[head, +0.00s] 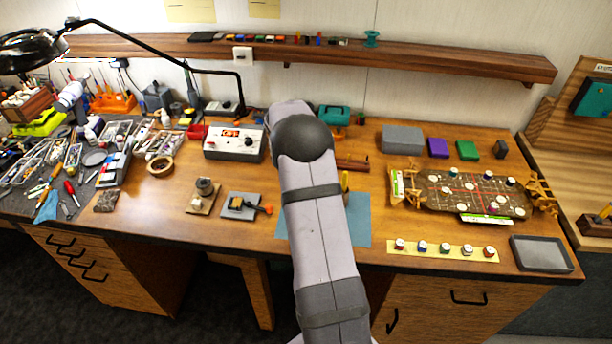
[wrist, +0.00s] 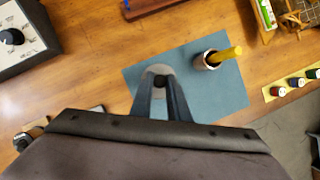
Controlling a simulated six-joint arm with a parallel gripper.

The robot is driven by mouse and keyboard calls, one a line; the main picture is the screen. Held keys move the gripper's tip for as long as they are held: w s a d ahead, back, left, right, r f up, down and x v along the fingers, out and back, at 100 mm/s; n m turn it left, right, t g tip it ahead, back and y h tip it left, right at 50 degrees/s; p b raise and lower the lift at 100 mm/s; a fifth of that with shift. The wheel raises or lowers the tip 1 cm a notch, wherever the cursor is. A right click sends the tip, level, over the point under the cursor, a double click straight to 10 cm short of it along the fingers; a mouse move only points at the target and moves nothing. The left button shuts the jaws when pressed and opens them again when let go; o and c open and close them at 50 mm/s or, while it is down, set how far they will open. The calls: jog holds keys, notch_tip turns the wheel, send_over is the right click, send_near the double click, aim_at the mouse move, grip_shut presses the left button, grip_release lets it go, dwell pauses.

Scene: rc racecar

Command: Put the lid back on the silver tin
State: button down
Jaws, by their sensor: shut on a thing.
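The silver tin (wrist: 203,64) stands on the blue-grey mat (wrist: 222,97) in the wrist view. It is open, and a yellow handle-like thing (wrist: 226,54) sticks up out of it, leaning right. My gripper (wrist: 160,84) is shut on the dark knob of a round grey lid (wrist: 159,71). The lid is over the mat, left of the tin and apart from it; its height above the mat is hard to tell. In the head view my arm hides the gripper, the lid and most of the tin; the yellow thing (head: 345,181) shows at the arm's right edge.
A game board (head: 465,192) and a strip of small pots (head: 443,250) lie to the right. A brown wooden block (wrist: 150,6) lies behind the mat.

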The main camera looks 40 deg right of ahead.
jog(key=shift+f, duration=0.15)
notch_tip(320, 180, down, 4)
jog(key=b, duration=0.4)
jog(key=shift+f+b, duration=0.15)
jog(key=shift+b, duration=0.2)
jog(key=shift+f, duration=0.9)
jog(key=shift+p, duration=0.4)
dwell(1.0)
jog(key=shift+f+p, duration=0.2)
jog(key=shift+p, duration=0.3)
dwell(1.6)
jog(key=c, duration=1.1)
grip_release()
